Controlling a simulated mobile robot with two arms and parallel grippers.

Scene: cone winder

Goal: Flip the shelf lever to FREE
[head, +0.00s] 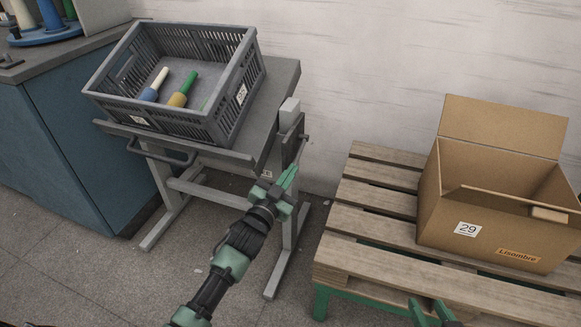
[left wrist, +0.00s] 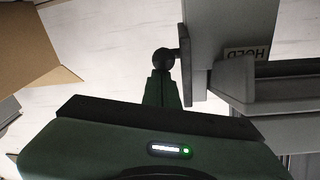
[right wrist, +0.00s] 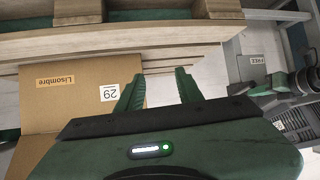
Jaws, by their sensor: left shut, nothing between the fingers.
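The shelf lever shows in the left wrist view as a round black knob (left wrist: 164,58) on a short stem beside a grey plate. My left gripper (left wrist: 163,76) is shut and empty, its fingertips right at the knob; I cannot tell whether they touch. A HOLD label (left wrist: 247,53) appears upside down to the right. In the head view my left gripper (head: 290,178) is at the right side of the grey stand (head: 283,85), and the knob is hard to make out. A FREE label (right wrist: 257,60) shows in the right wrist view. My right gripper (right wrist: 159,82) is open and empty.
A grey crate (head: 215,125) with several cones sits on the stand. A wooden pallet (head: 335,220) carries an open cardboard box (head: 435,210) to the right. A blue cabinet (head: 75,150) stands left. Bare floor lies between stand and pallet.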

